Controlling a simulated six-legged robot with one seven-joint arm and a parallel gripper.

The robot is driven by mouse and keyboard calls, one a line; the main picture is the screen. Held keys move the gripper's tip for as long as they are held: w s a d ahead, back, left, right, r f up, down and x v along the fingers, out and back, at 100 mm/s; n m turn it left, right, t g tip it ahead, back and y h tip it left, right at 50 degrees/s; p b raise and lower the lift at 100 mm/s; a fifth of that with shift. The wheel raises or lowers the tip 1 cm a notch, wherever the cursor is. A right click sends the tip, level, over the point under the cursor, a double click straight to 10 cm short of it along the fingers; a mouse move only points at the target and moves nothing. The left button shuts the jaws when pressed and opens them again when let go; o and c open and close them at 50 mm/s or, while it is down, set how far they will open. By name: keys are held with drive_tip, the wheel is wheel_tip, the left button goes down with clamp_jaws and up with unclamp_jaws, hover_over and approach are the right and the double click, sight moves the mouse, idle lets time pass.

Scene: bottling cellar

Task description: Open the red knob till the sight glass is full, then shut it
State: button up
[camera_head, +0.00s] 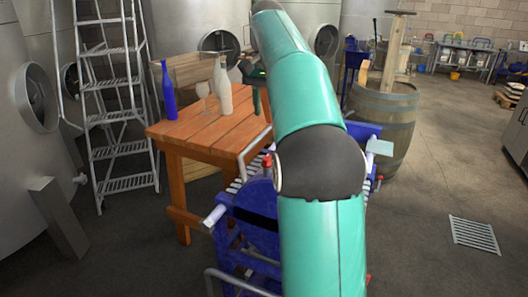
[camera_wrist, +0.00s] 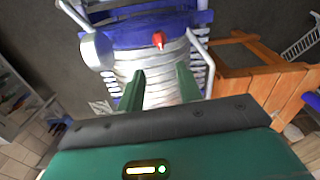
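The red knob (camera_wrist: 159,40) sits on the blue machine (camera_wrist: 120,35) in the wrist view, just beyond my fingertips and roughly centred between them. My gripper (camera_wrist: 160,70) has its two green fingers spread apart with nothing between them; they do not touch the knob. In the head view a red knob (camera_head: 267,162) shows on the left part of the blue machine (camera_head: 235,215), beside my arm; I cannot tell if it is the same one. My arm hides the machine's middle and most of my gripper. I cannot make out the sight glass or its level.
A wooden table (camera_head: 205,125) left of the machine holds a blue bottle (camera_head: 168,92), a pale bottle (camera_head: 222,90) and a wine glass (camera_head: 203,93). A ladder (camera_head: 115,110) stands behind it at left. A barrel (camera_head: 388,120) stands right. The floor at right is open around a drain grate (camera_head: 474,235).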

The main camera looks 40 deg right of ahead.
wheel_tip(320, 180, down, 14)
drive_tip(key=shift+s+r, duration=0.1)
drive_tip(key=shift+r, duration=0.05)
clamp_jaws()
idle(0.4)
